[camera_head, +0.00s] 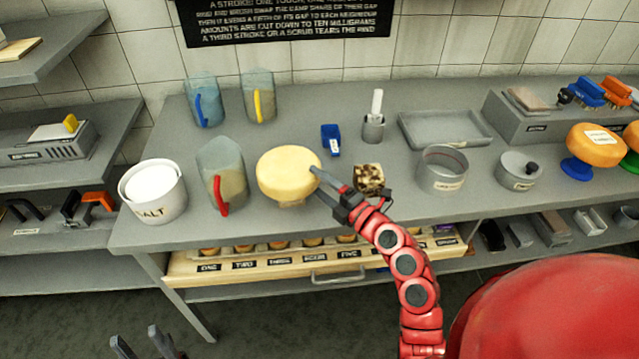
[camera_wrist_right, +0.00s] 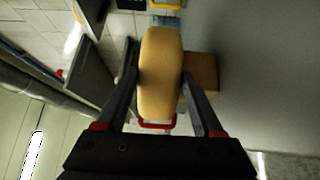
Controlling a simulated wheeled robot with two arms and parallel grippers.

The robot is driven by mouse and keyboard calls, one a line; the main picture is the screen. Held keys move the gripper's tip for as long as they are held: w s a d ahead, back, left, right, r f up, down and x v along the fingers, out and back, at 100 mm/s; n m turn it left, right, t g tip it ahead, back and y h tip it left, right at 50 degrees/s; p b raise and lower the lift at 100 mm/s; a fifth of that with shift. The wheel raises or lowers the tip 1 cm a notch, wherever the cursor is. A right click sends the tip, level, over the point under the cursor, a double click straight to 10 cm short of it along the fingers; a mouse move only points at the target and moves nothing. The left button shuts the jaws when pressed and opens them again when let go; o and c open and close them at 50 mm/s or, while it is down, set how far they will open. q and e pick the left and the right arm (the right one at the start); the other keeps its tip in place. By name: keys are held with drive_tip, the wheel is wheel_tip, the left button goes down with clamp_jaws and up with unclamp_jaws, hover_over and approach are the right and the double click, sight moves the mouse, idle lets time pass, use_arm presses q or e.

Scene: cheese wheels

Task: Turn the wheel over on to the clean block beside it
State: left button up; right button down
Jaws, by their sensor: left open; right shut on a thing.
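The pale yellow cheese wheel (camera_head: 287,172) lies about flat near the table's front, left of centre. My right gripper (camera_head: 322,184) comes from the right and is shut on its edge; in the right wrist view the wheel (camera_wrist_right: 160,75) sits between the two fingers, one on each flat face. A plain brown block (camera_wrist_right: 203,72) is under the wheel, mostly hidden in the head view; I cannot tell whether they touch. A second block (camera_head: 369,178), mottled dark and beige, stands right of the wheel, behind my right gripper. My left gripper (camera_head: 147,345) is open and empty, low at the bottom left.
A jug with a red handle (camera_head: 222,175) stands close left of the wheel, beside the salt tub (camera_head: 152,192). A blue item (camera_head: 331,140) and a grey pot (camera_head: 442,170) are behind and to the right. A drawer (camera_head: 340,270) is below the table's front edge.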

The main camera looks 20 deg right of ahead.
unclamp_jaws()
drive_tip(key=shift+r, duration=0.1)
drive_tip(key=shift+s+d+f, duration=0.1)
drive_tip(key=shift+f, duration=0.1)
drive_tip(key=shift+s+d+b, duration=0.15)
drive_tip(key=shift+s+b, duration=0.1)
drive_tip(key=shift+b, duration=0.15)
drive_tip(key=b+v, duration=0.6)
drive_tip(key=v, duration=1)
drive_tip(key=shift+s, duration=0.35)
